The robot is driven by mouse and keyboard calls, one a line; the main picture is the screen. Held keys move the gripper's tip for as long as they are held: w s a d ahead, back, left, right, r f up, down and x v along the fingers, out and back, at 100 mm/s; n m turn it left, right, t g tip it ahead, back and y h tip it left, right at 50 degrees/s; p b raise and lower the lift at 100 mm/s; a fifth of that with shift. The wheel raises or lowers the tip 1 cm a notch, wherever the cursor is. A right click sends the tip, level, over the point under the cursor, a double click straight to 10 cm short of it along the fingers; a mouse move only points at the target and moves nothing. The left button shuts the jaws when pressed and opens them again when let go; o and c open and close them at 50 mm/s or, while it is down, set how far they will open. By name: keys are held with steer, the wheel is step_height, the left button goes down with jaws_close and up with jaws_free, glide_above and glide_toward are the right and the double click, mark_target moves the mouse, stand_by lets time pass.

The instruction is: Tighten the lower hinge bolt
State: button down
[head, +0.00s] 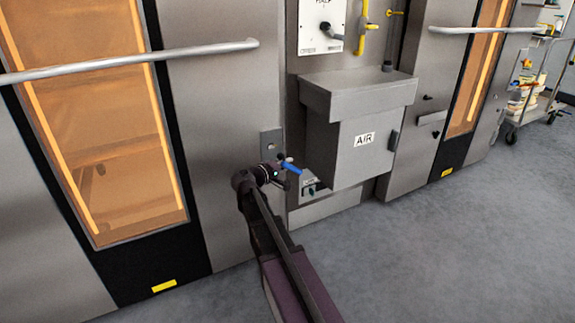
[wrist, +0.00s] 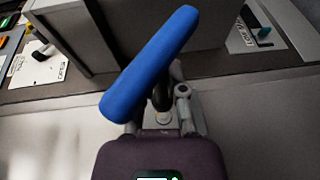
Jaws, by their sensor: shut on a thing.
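My gripper (head: 281,172) is low in front of the oven's steel front, left of the grey AIR cabinet. It is shut on a blue-handled tool (head: 292,168). In the wrist view the blue handle (wrist: 150,62) crosses slantwise above my gripper (wrist: 165,108), with a dark shaft below it. A small grey plate (head: 271,147) with a round spot sits on the steel edge just above my gripper; I cannot tell whether it is the lower hinge. The hinge bolt cannot be made out, and whether the tool touches anything cannot be told.
The AIR cabinet (head: 350,140) juts out close on the right of my gripper. A small labelled switch box (head: 309,187) sits just below right. The left oven door has a long bar handle (head: 130,61). Open grey floor (head: 440,250) lies to the right, with a trolley (head: 535,90) beyond.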

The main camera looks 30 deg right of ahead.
mark_target(278, 155)
stand_by(0.3)
steer(key=shift+w+a, duration=0.1)
steer(key=shift+w, duration=2.4)
steer(key=shift+w, duration=0.9)
stand_by(0.6)
